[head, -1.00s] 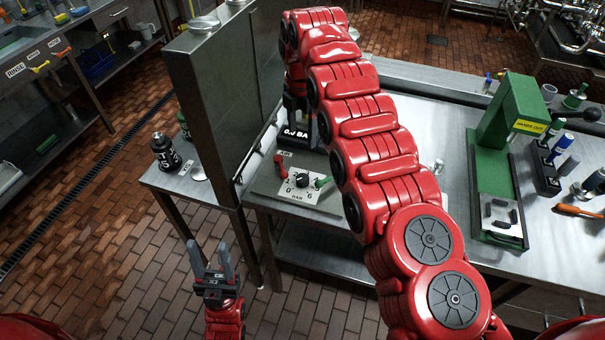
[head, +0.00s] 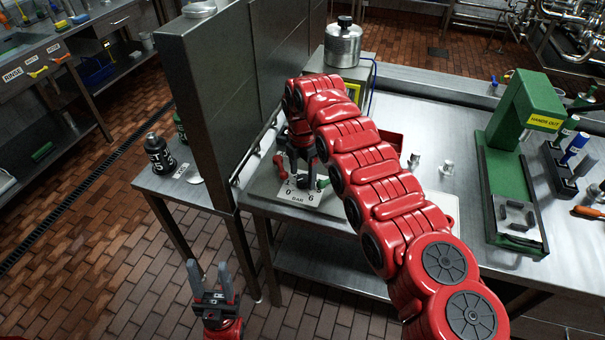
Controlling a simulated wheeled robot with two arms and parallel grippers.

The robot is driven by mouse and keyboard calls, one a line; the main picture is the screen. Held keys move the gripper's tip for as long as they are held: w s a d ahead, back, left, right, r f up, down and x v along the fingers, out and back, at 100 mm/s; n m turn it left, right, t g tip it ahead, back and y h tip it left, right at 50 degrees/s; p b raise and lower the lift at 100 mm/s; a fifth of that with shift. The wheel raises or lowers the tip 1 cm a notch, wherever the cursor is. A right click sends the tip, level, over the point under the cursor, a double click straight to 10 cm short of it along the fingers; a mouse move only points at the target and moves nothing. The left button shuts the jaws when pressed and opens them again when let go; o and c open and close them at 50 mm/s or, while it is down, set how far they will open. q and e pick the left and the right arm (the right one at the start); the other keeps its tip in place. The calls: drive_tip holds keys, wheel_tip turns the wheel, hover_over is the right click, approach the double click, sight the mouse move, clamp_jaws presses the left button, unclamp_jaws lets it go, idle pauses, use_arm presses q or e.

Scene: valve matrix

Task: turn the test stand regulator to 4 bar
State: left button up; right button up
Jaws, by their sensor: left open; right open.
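The test stand's regulator dial plate (head: 298,196), marked 0, 6 and BAR, lies on the bench panel just right of the grey partition. A red handle (head: 281,165) stands at its left and a green handle (head: 322,184) at its right. My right gripper (head: 303,174) points down over the dial, its fingers at or just above the black knob, and is open. The gripper mostly hides the knob, so I cannot tell its pointer setting or whether the fingers touch it. The pressure readout is hidden behind my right arm. My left gripper (head: 210,279) is open and empty, low over the floor.
The tall grey partition (head: 215,90) stands close left of the dial. A metal pot (head: 343,45) stands behind my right arm. A green press (head: 520,125) and a rack of markers (head: 562,170) are on the right.

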drive_tip(key=shift+f, duration=0.4)
clamp_jaws()
